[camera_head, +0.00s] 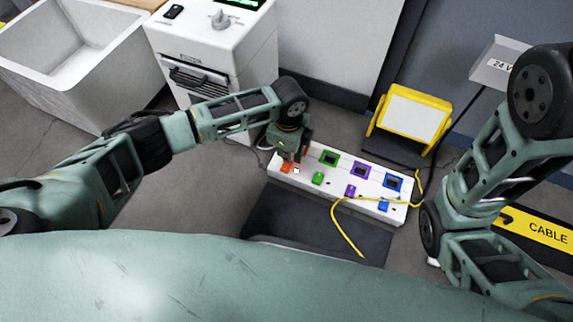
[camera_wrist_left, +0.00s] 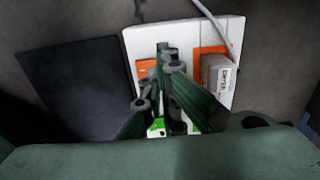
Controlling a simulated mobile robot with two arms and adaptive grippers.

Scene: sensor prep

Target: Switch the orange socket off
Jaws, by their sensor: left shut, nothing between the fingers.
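The white power strip (camera_head: 333,193) lies on the floor with a row of coloured sockets and rocker switches. The orange switch (camera_head: 286,168) is at its left end, right below my left gripper (camera_head: 297,157). In the left wrist view the orange switch (camera_wrist_left: 146,69) shows left of the fingers, and the orange socket (camera_wrist_left: 200,54) shows right of them with a grey labelled plug (camera_wrist_left: 217,73) in it. My left gripper (camera_wrist_left: 167,58) is shut and empty, over the strip between them. I cannot tell whether the fingertips touch the switch. My right arm shows, but its gripper does not.
Green (camera_head: 329,158), purple (camera_head: 361,170) and blue (camera_head: 393,183) sockets follow to the right. A yellow cable (camera_head: 344,233) crosses the strip's right part. A dark mat (camera_head: 290,222) lies in front, a yellow-framed lamp (camera_head: 411,112) stands behind, and a white cabinet (camera_head: 198,52) stands back left.

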